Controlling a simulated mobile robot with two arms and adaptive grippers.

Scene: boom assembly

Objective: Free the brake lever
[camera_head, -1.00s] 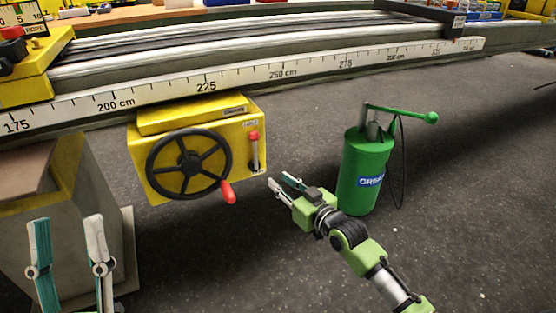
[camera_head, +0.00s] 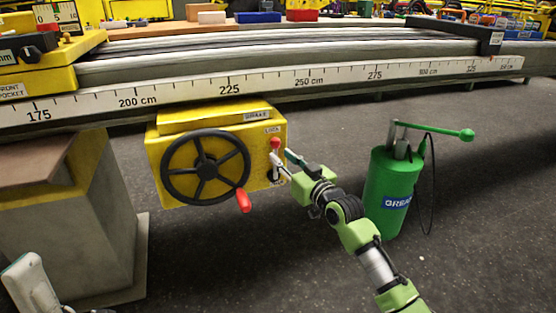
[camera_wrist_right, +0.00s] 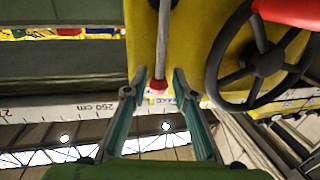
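The brake lever is a slim grey rod with a red knob (camera_head: 275,143) on the right part of the yellow brake box (camera_head: 225,128), beside a "LOCK" label. My right gripper (camera_head: 283,162) is at the lever and partly hides it. In the right wrist view, its two fingers are apart, with the lever's rod (camera_wrist_right: 162,45) and red knob (camera_wrist_right: 158,85) showing between them. I see no clear contact between fingers and rod. My left gripper (camera_head: 32,285) is at the bottom left corner, mostly cut off, so its opening does not show.
A black handwheel (camera_head: 206,168) with a red handle (camera_head: 243,200) is on the box front, left of the lever. A green grease pump (camera_head: 390,190) stands on the floor at right. The scaled boom (camera_head: 300,80) runs above. A grey pedestal (camera_head: 75,220) stands at left.

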